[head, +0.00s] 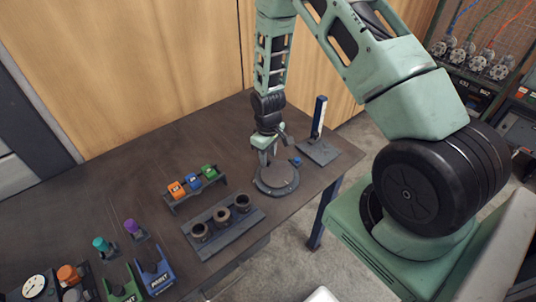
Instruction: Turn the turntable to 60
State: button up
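The turntable (275,181) is a round dark grey disc on the brown workbench, near its right part. My gripper (267,158) is above the disc's far left part, pointing down. Its fingers are small and partly hidden, so I cannot tell whether they are open or shut, or whether they touch the disc. A small blue piece (295,161) shows at the disc's far right edge. No angle marks are readable at this size.
An upright white-and-dark post (318,117) on a grey plate stands right of the turntable. A block with three round cups (222,216) and a rack of orange, blue and green pieces (192,180) stand to the left. A wooden wall (150,60) rises behind the bench.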

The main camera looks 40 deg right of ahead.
jog(key=shift+f, duration=0.65)
grip_shut()
